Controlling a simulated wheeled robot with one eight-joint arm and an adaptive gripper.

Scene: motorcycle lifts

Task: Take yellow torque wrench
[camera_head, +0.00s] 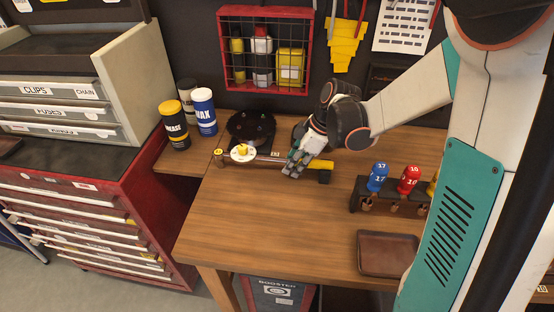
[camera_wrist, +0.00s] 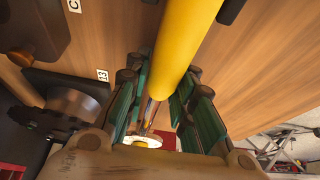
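The yellow torque wrench (camera_head: 322,164) lies across the wooden bench, its handle end at the right and its shaft running left toward a round white dial. In the wrist view its thick yellow handle (camera_wrist: 180,45) comes in from the top, close to the camera, and narrows toward the white dial (camera_wrist: 142,141). My gripper (camera_head: 296,165) is down over the wrench, just left of the handle's end. In the wrist view its green-padded fingers (camera_wrist: 160,90) stand apart on either side of the wrench. Contact with the pads is not clear, and the fingers hide part of the shaft.
A dark round part (camera_head: 251,128) sits behind the wrench. Grease (camera_head: 174,125) and wax (camera_head: 204,112) cans stand at the bench's back left. A rack with blue (camera_head: 377,177) and red handled tools and a brown tray (camera_head: 387,254) lie right. The bench front is clear.

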